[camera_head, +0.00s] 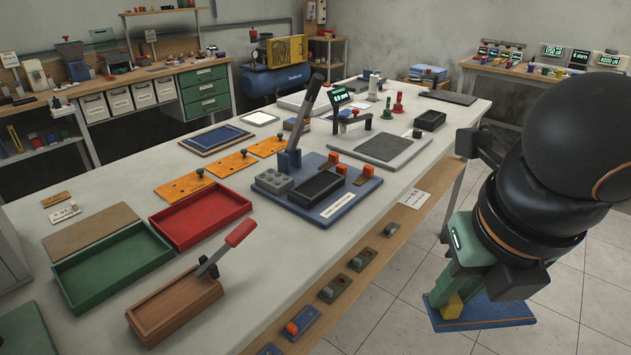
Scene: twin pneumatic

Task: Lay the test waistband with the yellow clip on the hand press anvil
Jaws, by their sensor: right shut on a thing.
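My right gripper (452,290) hangs at the right, off the table's front edge and above the floor. It is shut on a flat blue band with a yellow clip (452,307); the blue band (495,312) extends to the right below the gripper. The gripper hides part of the band. The hand press (290,160) stands mid-table on a blue base (335,211), with its dark lever tilted up. A grey block (272,182) and a black tray (318,189) sit on that base; I cannot tell which part is the anvil. My left gripper is not in view.
A grey plate (385,146) lies behind the press. Red (160,222) and green (70,285) trays and a wooden box with a red-handled tool (170,310) stand to the left. Several small pieces line the front ledge (415,212). Open floor lies between table and gripper.

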